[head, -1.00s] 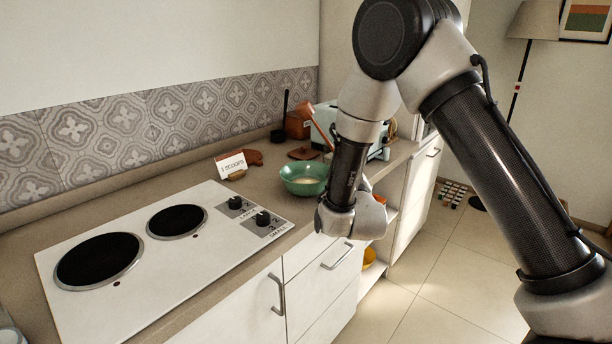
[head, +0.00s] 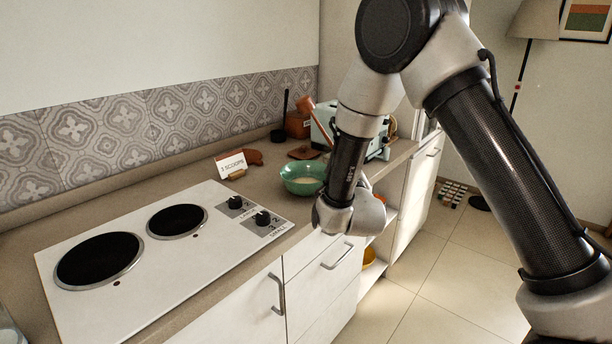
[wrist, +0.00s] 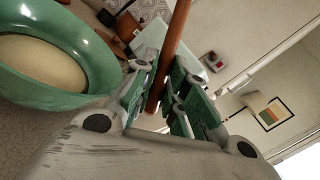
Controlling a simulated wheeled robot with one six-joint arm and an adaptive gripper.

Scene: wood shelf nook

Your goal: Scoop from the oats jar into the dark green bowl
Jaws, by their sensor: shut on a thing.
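A green bowl (head: 290,186) with pale contents stands on the counter right of the hob. It also fills the left of the wrist view (wrist: 100,62). My gripper (wrist: 166,88) is shut on the brown handle of a scoop (wrist: 178,28), beside the bowl. In the head view my wrist hides the fingers, and the scoop (head: 319,122) slants up and left from behind it, its head raised. A brown container (head: 297,126) stands at the back of the counter. I cannot tell whether it is the oats jar; its label is too small to read.
A card (head: 231,165) reads "3 SCOOPS". The white hob (head: 130,290) fills the front left. A pale green toaster (head: 378,148) stands behind my wrist, and a flat brown piece (head: 303,153) lies behind the bowl.

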